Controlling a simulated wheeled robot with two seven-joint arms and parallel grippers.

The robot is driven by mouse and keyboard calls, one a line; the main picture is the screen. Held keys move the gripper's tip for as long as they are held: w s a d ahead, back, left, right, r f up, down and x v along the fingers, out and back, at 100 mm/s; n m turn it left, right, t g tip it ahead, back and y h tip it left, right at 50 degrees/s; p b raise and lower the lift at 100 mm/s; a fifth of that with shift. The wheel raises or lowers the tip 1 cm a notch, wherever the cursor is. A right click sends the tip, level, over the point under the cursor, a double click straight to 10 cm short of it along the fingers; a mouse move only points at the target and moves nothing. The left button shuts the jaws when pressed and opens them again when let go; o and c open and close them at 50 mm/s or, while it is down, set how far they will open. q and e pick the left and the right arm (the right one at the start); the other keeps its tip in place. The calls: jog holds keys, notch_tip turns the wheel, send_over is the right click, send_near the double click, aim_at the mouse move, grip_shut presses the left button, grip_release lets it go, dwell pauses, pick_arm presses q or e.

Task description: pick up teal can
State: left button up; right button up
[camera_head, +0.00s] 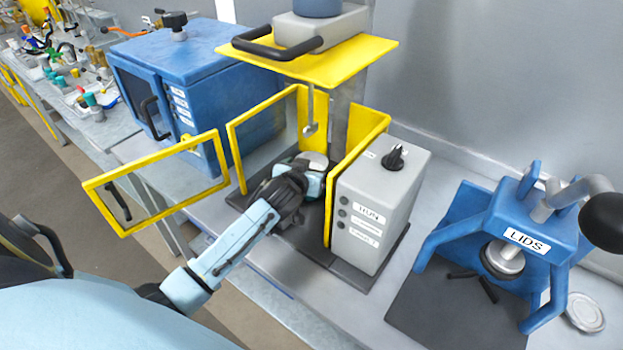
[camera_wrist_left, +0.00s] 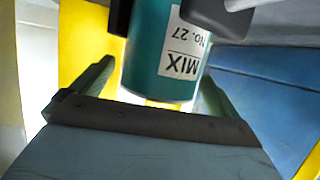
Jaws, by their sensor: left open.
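The teal can (camera_head: 314,187) stands on the dark base inside the yellow-framed agitator, with its pale metal lid (camera_head: 314,159) on top. My left gripper (camera_head: 300,180) is at the can's near left side, its jaws open; it hides part of the can in the head view. In the left wrist view the teal can (camera_wrist_left: 145,60) fills the upper middle, between the jaws, with a white label reading MIX No. 27 upside down. Whether the fingers touch it, I cannot tell. My right gripper is not in view.
The agitator's yellow framed door (camera_head: 160,185) hangs open at the left. A thin metal rod (camera_head: 311,118) hangs above the can. A grey control box (camera_head: 378,215) stands close at the right. A blue cabinet (camera_head: 180,75) is behind left, and a blue LIDS press (camera_head: 525,240) is at the right.

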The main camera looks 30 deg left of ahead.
pick_arm(q)
jog(key=shift+x, duration=0.9)
jog(key=c, duration=1.1)
jog(key=shift+r, duration=0.15)
jog(key=shift+c, duration=1.1)
jog(key=shift+r, duration=0.1)
